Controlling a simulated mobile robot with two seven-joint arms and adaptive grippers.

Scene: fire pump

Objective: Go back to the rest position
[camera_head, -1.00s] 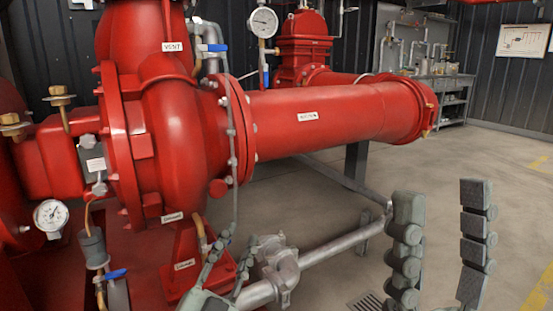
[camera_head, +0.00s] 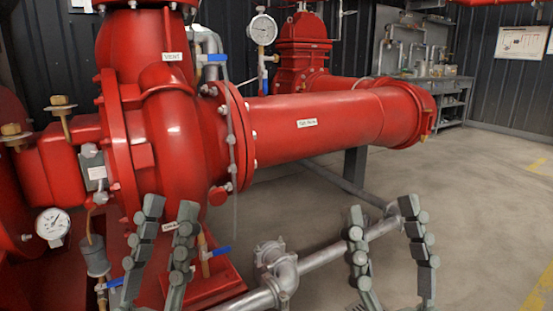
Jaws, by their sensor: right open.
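My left gripper (camera_head: 170,206) is at the lower left, in front of the red pump (camera_head: 178,125). Its two grey fingers point up and stand apart with nothing between them. My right gripper (camera_head: 382,209) is right of centre, its fingers upright, wide apart and empty. The grey pipe (camera_head: 330,254) runs behind it. Neither gripper holds anything. I cannot tell whether the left fingers touch the pump's base.
A red horizontal pipe (camera_head: 320,125) runs right from the pump. Blue-handled valves (camera_head: 217,252) and gauges (camera_head: 52,224) sit around the pump. The concrete floor (camera_head: 480,190) at the right is open. A workbench (camera_head: 450,95) stands at the back.

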